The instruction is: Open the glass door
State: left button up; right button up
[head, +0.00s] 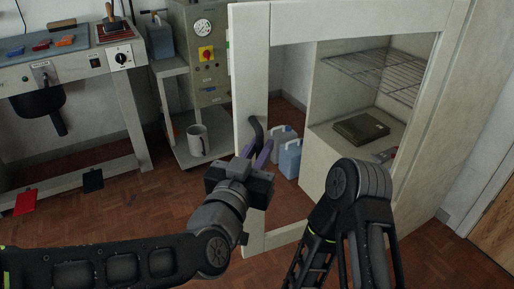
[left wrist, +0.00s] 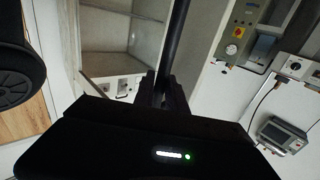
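The glass door (head: 249,90) has a broad off-white frame around a clear pane. It stands ajar, its left edge swung out from the cabinet (head: 312,150) towards me. A dark bar handle (head: 256,128) is on its left stile. My left gripper (head: 261,153), with purple fingers, is at the lower part of this handle. In the left wrist view the black handle (left wrist: 177,45) runs between the two fingers (left wrist: 164,90), which look closed on it. My right arm is bent in front of the door; its gripper is out of view.
Inside the cabinet are a wire rack (head: 375,72) and a dark green box (head: 361,128). Blue jugs (head: 289,158) show through the pane. A trolley (head: 185,150) with a mug (head: 197,140) stands left of the door; brown floor lies open before it.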

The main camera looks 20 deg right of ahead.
pick_arm(q)
jog(key=o, duration=0.4)
jog(key=shift+d, duration=0.1)
jog(key=v, duration=0.8)
jog(key=shift+p, duration=0.4)
jog(key=shift+w, duration=0.1)
